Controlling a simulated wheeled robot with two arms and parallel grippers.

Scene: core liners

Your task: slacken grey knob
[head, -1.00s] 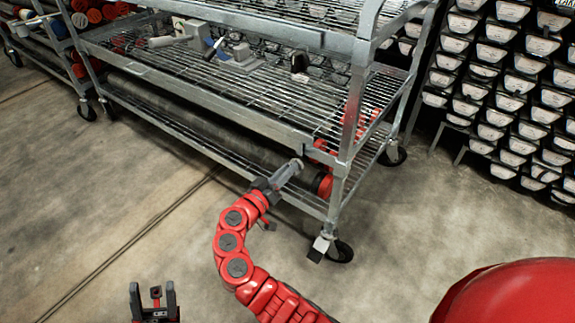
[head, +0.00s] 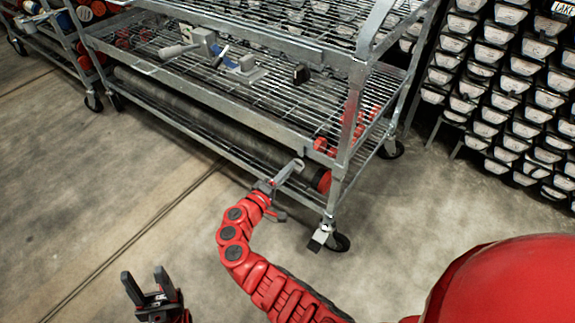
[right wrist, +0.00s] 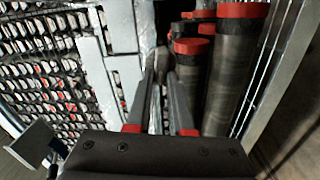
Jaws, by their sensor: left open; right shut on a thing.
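My right gripper (head: 297,164) reaches the front of the cart's lower shelf, near its right corner post. In the right wrist view its two fingers (right wrist: 158,62) converge on a small grey piece between their tips, which I take for the grey knob (right wrist: 158,68). The fingers hide most of it, and I cannot make out its shape or how far it is turned. In the head view the knob is not distinguishable from the fingertips. My left gripper (head: 143,274) is open and empty, low over the floor at the bottom left.
The wire-shelf cart (head: 200,107) stands on castors. Dark core tubes with red caps (right wrist: 190,46) lie on its lower shelf, beside my right fingers. Grey tools (head: 232,66) sit on the middle shelf. A rack of white-ended trays (head: 500,90) is at right. The floor in front is clear.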

